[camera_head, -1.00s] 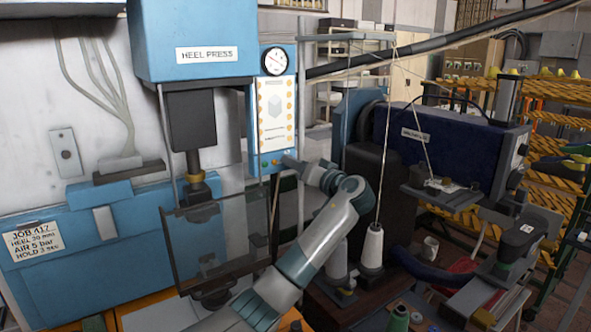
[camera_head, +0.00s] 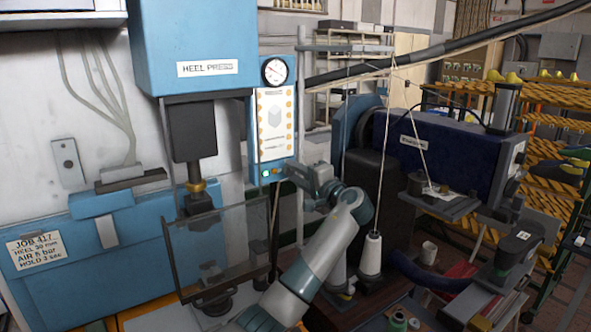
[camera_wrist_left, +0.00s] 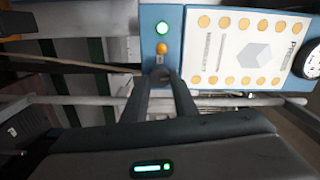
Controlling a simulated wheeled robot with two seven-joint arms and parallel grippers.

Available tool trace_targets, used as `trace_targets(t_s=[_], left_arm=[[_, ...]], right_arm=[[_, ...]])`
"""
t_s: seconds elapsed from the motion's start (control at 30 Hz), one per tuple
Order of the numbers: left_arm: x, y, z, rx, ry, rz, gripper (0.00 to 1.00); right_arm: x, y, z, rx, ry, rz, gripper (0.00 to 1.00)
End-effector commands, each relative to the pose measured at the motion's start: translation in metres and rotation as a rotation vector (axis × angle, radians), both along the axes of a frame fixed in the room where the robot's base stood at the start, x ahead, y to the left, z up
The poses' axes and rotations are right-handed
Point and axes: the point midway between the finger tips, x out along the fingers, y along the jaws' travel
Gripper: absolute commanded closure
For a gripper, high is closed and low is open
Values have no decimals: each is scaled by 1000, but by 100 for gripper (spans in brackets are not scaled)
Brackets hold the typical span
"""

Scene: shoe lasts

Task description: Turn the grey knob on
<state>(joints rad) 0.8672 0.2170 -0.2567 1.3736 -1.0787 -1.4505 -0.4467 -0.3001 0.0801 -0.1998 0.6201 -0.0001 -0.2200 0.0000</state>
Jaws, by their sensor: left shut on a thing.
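The blue control panel (camera_head: 283,130) of the heel press carries a white card and a dial gauge. At its lower edge, my left gripper (camera_head: 284,172) meets the panel. In the left wrist view its two fingers (camera_wrist_left: 160,80) close around the small grey knob (camera_wrist_left: 159,72), which they mostly hide, so its turned position is hard to read. The lit lamp (camera_head: 265,173) also shows in the head view. My right gripper is out of view.
The heel press (camera_head: 190,45) with its clear guard (camera_head: 215,245) stands left of my left arm. A dark blue sewing machine (camera_head: 440,145) and a white thread cone (camera_head: 371,254) stand to the right. A black hose crosses above the panel's right side.

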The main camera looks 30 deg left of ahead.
Motion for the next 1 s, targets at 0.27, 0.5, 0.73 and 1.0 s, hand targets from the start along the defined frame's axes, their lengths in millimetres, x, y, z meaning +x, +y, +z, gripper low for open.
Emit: trace_targets(t_s=[0.27,0.5,0.73,1.0], left_arm=[[1,-1,1,53,127,-2,97],[1,-1,0,67,162,-2,97],[1,-1,-1,67,163,-2,97],[1,-1,-1,67,162,-2,56]], right_arm=[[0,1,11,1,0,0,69],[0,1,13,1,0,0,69],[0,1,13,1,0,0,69],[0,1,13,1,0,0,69]])
